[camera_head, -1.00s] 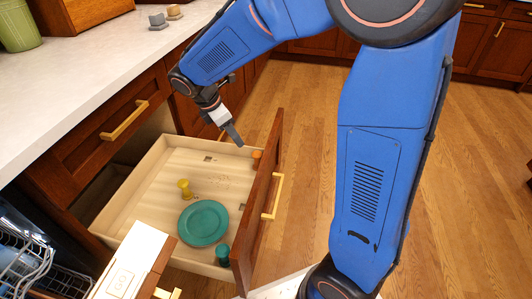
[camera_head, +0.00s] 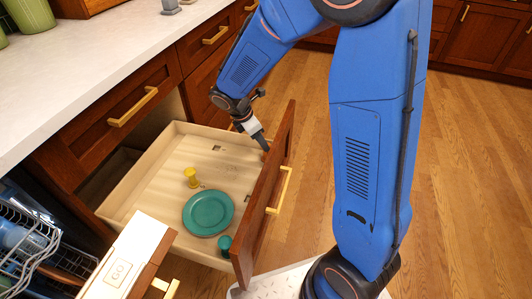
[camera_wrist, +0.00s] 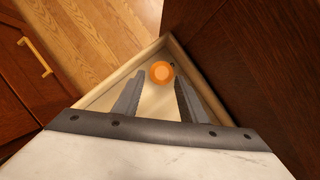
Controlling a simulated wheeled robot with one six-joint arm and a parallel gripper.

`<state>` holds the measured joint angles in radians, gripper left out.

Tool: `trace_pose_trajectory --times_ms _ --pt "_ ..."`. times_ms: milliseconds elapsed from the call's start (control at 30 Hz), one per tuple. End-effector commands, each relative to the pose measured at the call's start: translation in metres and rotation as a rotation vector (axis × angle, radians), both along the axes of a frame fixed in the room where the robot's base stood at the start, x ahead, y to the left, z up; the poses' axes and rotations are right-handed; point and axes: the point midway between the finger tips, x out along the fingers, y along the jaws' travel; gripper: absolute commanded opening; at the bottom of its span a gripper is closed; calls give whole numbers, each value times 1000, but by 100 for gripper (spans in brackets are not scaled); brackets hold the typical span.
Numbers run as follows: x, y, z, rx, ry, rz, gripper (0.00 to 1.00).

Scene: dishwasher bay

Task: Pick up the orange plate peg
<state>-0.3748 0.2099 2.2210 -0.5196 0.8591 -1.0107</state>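The orange plate peg (camera_wrist: 162,71) stands in a corner of the open drawer (camera_head: 152,152). In the wrist view its round top shows just beyond and between the tips of my gripper (camera_wrist: 159,82). My gripper is open, with a finger on each side and nothing held between them. In the head view my gripper (camera_head: 264,146) points down into the drawer's far right corner, close to the drawer front. There the orange peg (camera_head: 265,156) is mostly hidden, with only a bit of orange showing. I cannot tell the exact height of the fingertips above it.
The drawer also holds a teal plate (camera_head: 208,213), a yellow peg (camera_head: 191,178) and a teal peg (camera_head: 224,243). The wooden drawer front (camera_head: 268,205) and the drawer walls stand close around the gripper. A dishwasher rack (camera_head: 25,250) is at lower left.

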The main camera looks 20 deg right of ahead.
Motion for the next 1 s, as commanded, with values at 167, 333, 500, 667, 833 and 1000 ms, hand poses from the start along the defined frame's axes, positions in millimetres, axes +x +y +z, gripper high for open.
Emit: trace_pose_trajectory --times_ms 167,333,500,667,833,1000 --pt "1 -4 -9 0 0 0 38" --pt "0 -10 -27 0 2 0 38" --pt "1 -19 -47 0 1 -2 38" --pt "2 -22 -55 0 0 1 38" --pt "2 -22 -55 0 -1 0 38" --pt "2 -22 -55 0 -1 0 10"
